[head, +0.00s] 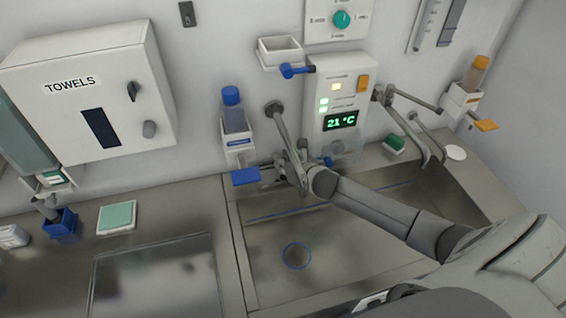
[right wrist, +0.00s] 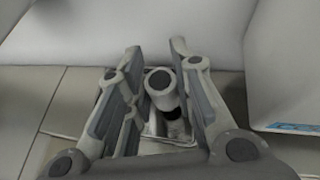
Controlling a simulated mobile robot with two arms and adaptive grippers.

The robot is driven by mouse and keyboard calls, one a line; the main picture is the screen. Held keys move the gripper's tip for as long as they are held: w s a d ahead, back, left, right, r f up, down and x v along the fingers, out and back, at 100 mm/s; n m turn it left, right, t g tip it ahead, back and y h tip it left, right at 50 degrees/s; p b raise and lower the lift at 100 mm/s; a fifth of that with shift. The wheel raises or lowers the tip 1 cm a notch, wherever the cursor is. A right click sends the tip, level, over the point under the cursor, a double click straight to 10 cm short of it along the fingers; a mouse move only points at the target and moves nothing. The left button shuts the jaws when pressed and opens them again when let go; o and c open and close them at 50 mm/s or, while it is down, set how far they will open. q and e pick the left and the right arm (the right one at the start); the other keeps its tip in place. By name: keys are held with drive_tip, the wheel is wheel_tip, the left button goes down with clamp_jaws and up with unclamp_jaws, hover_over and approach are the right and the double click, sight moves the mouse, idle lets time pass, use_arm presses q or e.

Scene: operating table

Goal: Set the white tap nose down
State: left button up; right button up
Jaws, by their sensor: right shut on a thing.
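The grey-white tap nose (head: 284,130) comes from a round wall mount and slopes down over the sink, left of the display panel in the head view. My right gripper (head: 296,168) is at its lower part, shut on it. In the right wrist view the round dark end of the tap nose (right wrist: 161,84) shows between the two fingers of my right gripper (right wrist: 158,52). The fingers and wrist hide part of the tap in the head view. My left gripper is not in view.
A blue-capped bottle in a holder (head: 234,115) with a blue lever (head: 246,176) is close left of the gripper. The panel reading 21 °C (head: 341,122) is close right. A second tap (head: 412,140) is farther right. The steel sink (head: 335,255) lies below.

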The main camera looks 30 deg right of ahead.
drive_tip(key=shift+f, duration=0.95)
drive_tip(key=shift+f, duration=0.2)
drive_tip(key=o, duration=0.6)
drive_tip(key=shift+r, duration=0.15)
